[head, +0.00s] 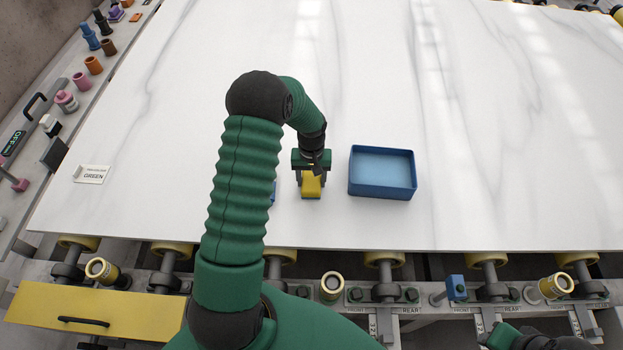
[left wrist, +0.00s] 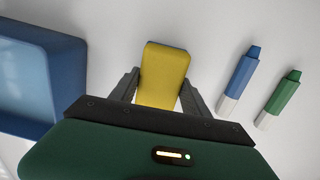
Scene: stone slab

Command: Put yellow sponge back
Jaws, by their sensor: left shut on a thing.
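The yellow sponge (head: 311,186) is between the fingers of my left gripper (head: 311,192), over the white marble slab near its front edge. In the left wrist view the sponge (left wrist: 163,75) shows between both fingers of my left gripper (left wrist: 158,90), which is shut on it. I cannot tell whether the sponge touches the slab. A blue open tray (head: 382,193) stands just right of the gripper, and its wall (left wrist: 62,60) shows at the left of the left wrist view. The tray looks empty. My right gripper (head: 520,338) shows only in part at the bottom right.
A blue marker (left wrist: 239,78) and a green marker (left wrist: 279,98) lie on the slab beside the sponge. A card reading GREEN (head: 91,174) lies at the slab's left. Rollers and a yellow drawer (head: 90,315) line the front edge. The slab's middle and right are clear.

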